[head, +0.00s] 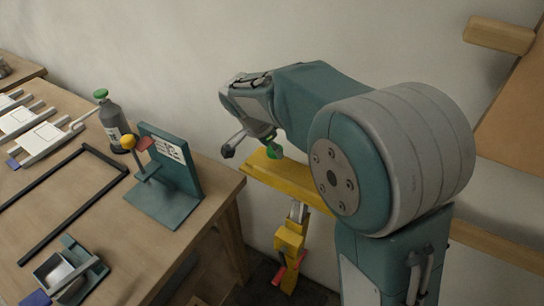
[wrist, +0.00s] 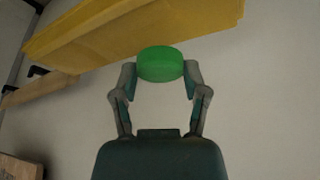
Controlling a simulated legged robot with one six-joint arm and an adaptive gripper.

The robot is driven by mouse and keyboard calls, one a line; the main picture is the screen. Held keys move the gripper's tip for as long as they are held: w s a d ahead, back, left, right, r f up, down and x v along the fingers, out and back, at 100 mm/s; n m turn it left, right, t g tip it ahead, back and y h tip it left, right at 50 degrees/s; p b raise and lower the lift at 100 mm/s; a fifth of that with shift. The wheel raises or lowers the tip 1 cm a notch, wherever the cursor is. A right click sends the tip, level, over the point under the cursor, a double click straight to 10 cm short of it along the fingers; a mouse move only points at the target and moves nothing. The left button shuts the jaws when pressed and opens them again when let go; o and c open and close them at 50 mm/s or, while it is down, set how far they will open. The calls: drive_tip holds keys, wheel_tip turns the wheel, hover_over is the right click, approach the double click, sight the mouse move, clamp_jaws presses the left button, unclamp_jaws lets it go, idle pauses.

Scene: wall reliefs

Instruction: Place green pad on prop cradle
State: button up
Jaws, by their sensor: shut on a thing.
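The green pad (wrist: 160,64) is a short round disc held between the two fingertips of my gripper (wrist: 160,74) in the wrist view. In the head view the pad (head: 273,153) is partly hidden by my gripper (head: 252,148). The yellow prop cradle (head: 262,171) is a long piece on top of a yellow prop (head: 290,240) with a red handle. My gripper and the pad appear over or beside the cradle in the head view. In the wrist view the cradle (wrist: 130,28) lies just beyond the pad. I cannot tell whether they touch.
A wooden workbench (head: 165,232) at left holds a teal stand (head: 168,180), a grey bottle (head: 113,125) with a green cap, and a black frame (head: 60,190). The wall is close behind the cradle. A wooden wall piece (head: 500,36) is at upper right.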

sight(275, 162)
drive_tip(key=shift+w+f, duration=0.85)
drive_tip(key=shift+f, duration=0.2)
drive_tip(key=f, duration=0.3)
drive_tip(key=shift+w+a+f, duration=0.1)
drive_tip(key=shift+w+f, duration=0.15)
drive_tip(key=shift+f, duration=0.05)
drive_tip(key=o, duration=0.7)
drive_tip(key=v, duration=1.2)
drive_tip(key=shift+r, duration=0.1)
